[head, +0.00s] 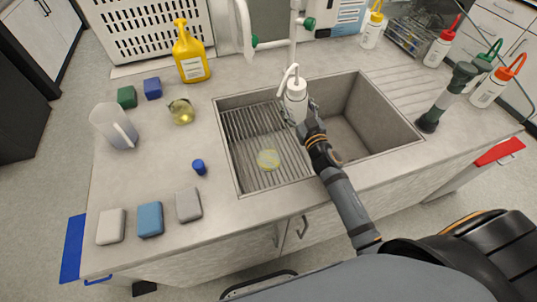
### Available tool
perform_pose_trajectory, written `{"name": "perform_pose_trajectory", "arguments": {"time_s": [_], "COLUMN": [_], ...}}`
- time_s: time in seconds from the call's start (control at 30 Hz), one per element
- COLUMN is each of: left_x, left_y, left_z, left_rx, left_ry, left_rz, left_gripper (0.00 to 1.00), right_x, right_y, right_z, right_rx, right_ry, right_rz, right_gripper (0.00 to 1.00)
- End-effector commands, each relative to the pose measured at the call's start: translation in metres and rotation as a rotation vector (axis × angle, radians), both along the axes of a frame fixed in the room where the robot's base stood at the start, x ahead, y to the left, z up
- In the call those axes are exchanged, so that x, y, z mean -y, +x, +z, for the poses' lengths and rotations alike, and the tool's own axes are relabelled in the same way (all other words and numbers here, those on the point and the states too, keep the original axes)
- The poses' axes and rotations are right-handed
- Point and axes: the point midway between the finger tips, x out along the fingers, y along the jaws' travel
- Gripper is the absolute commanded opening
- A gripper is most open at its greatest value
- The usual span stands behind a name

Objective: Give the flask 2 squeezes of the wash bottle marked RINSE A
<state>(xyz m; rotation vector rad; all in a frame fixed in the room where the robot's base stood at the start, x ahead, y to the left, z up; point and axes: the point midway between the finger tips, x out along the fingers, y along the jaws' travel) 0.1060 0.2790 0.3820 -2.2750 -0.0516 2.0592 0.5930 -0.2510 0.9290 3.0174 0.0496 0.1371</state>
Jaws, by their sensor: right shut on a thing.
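My right gripper (301,114) is shut on a white wash bottle (296,91) with a white cap and bent spout. It holds the bottle upright over the sink, near the divider between the two basins. I cannot read any marking on it. A small round glass flask (181,113) with yellowish liquid rests on the counter left of the sink. A pale yellow, see-through round thing (268,159) lies in the left basin; I cannot tell what it is. My left gripper is not in view.
The sink (235,188) has a ribbed left basin. Other wash bottles (497,82) and a dark upright tool (447,98) stand right. The faucet (294,45) is behind.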

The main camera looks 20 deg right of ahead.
Motion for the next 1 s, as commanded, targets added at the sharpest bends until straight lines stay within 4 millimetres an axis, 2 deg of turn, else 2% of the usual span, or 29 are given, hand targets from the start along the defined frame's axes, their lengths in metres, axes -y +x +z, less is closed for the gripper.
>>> {"name": "perform_pose_trajectory", "arguments": {"time_s": [0.47, 0.83, 1.0], "left_x": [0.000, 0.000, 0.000], "left_y": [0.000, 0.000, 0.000], "left_z": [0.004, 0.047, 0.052], "left_rx": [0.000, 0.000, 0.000], "left_ry": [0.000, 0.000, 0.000], "left_rz": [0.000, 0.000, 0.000], "left_gripper": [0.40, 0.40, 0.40], "right_x": [0.000, 0.000, 0.000], "right_y": [0.000, 0.000, 0.000], "right_z": [0.005, 0.048, 0.053], "right_rx": [0.002, 0.002, 0.002], "right_ry": [0.000, -0.001, 0.000], "right_rz": [0.000, 0.000, 0.000], "right_gripper": [0.51, 0.51, 0.51]}}
